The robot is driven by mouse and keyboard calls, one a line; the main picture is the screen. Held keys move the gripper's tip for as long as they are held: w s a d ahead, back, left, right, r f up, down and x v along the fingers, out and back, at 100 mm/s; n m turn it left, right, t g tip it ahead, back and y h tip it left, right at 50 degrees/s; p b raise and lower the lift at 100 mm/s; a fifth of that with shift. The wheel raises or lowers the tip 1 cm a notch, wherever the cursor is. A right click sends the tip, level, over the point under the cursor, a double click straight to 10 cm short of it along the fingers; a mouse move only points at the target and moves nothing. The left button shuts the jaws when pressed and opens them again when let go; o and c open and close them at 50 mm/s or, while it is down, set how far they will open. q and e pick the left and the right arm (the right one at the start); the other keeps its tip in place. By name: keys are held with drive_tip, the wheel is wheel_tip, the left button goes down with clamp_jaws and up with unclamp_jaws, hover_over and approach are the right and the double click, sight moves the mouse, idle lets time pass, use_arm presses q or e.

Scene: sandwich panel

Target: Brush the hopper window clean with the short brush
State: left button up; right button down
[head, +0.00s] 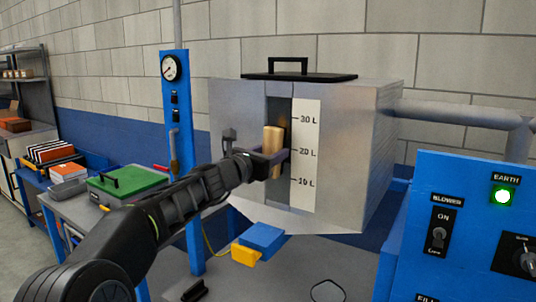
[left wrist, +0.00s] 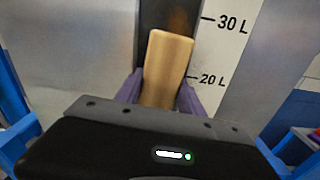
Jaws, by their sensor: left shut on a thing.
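The hopper (head: 345,160) is a grey metal box with a black-handled lid. Its dark, narrow upright window (head: 283,108) has a white scale (head: 306,150) marked 30 L, 20 L and 10 L along its right side. A brownish smear shows on the window's upper part, also in the left wrist view (left wrist: 180,20). My left gripper (head: 271,164) is shut on the short brush (head: 272,140), whose pale wooden body stands nearly upright in front of the window around the 20 L mark. The brush (left wrist: 166,68) sits between purple fingers in the left wrist view. Its bristles are hidden, so contact is unclear.
A blue panel (head: 460,200) with a blower switch and lit green lamp stands at right. A blue gauge post (head: 178,100) and a green-lidded box (head: 128,180) are at left.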

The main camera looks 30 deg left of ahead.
sight(290, 143)
use_arm(q)
drive_tip(key=shift+d+b, duration=0.65)
drive_tip(key=shift+d, duration=1.3)
drive_tip(key=shift+r, duration=0.2)
drive_tip(key=shift+w+r+p, duration=0.1)
drive_tip(key=shift+r+p, duration=0.7)
drive_tip(key=shift+r, duration=0.1)
drive_tip(key=shift+a, duration=0.1)
drive_tip(key=shift+a+f+p, duration=0.15)
drive_tip(key=shift+a+p, duration=0.4)
drive_tip(key=shift+a, duration=1.35)
